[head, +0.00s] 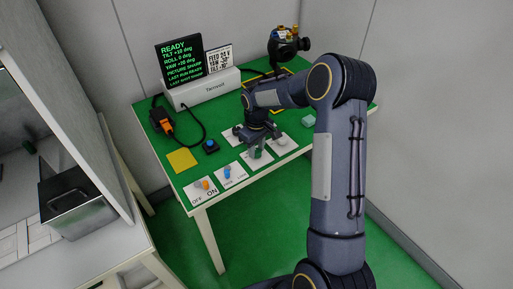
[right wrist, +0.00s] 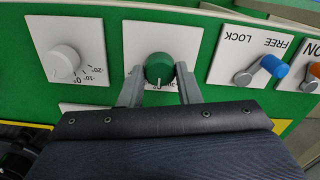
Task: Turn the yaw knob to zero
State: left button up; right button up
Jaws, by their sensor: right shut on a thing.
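My right gripper (right wrist: 160,78) has its two fingers on either side of a green round knob (right wrist: 159,66) on a white plate and is shut on it. The plate shows a "0" below the knob, and the fingers hide part of its scale. In the head view, my right gripper (head: 257,142) reaches down to this knob among the control plates. A white knob (right wrist: 65,60) on a plate with a scale sits beside it. No readable label tells which knob is yaw. The black display (head: 180,62) reads tilt +10, roll 0 and yaw +20 deg. My left gripper is not in view.
A FREE/LOCK lever with a blue tip (right wrist: 274,66) is close to the knob. An orange-tipped OFF/ON lever (head: 204,184) is at the table's front. A gimbal camera (head: 288,44), a blue button (head: 210,145) and a yellow square (head: 182,160) are on the green table.

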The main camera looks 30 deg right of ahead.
aim_at(257, 151)
dwell(0.4)
jog(key=o, duration=1)
jog(key=shift+c, duration=0.2)
notch_tip(257, 151, up, 8)
jog(key=shift+f, duration=0.1)
jog(key=s+a+r+m+t+y, duration=0.1)
jog(key=s+a+r, duration=0.1)
jog(key=s+r, duration=0.35)
jog(key=s+a+r+m+t+y, duration=0.1)
jog(key=s+a+r+t, duration=0.1)
jog(key=s, duration=0.6)
jog(key=s+a+r+m+t+y, duration=0.1)
jog(key=s+a+r, duration=0.25)
jog(key=s, duration=0.35)
jog(key=s+a+f+m+t, duration=0.1)
jog(key=s+a, duration=0.3)
jog(key=s, duration=0.4)
jog(key=shift+s+f+m+t+y, duration=0.3)
jog(key=shift+s+f+m+y, duration=0.1)
jog(key=shift+f, duration=0.15)
